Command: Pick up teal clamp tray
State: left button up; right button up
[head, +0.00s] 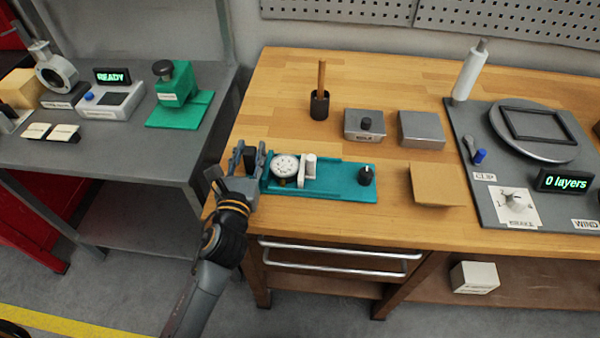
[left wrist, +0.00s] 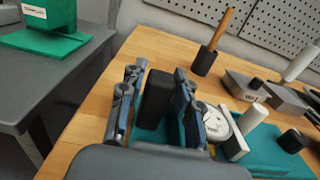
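The teal clamp tray (head: 345,186) lies on the wooden bench near its front left. It carries a white round dial gauge (head: 285,167), a white upright post (head: 309,165) and a black knob (head: 366,175). A black block (left wrist: 155,98) stands at the tray's left end. My left gripper (head: 250,158) is at that end, its fingers on either side of the black block. In the left wrist view, the gripper (left wrist: 158,85) looks open, with gaps beside the block. The tray (left wrist: 275,163) is partly hidden there by the right finger. My right gripper is not in view.
A black holder with a wooden stick (head: 320,105), grey boxes (head: 421,129) and a cardboard piece (head: 434,185) stand on the bench. A grey winding station (head: 475,140) is at the right. A grey side table (head: 110,150) with a green stand (head: 178,98) is at the left, across a gap.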

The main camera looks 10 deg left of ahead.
pick_arm(q)
grip_shut()
jog(key=shift+r, duration=0.1)
jog(key=shift+r, duration=0.1)
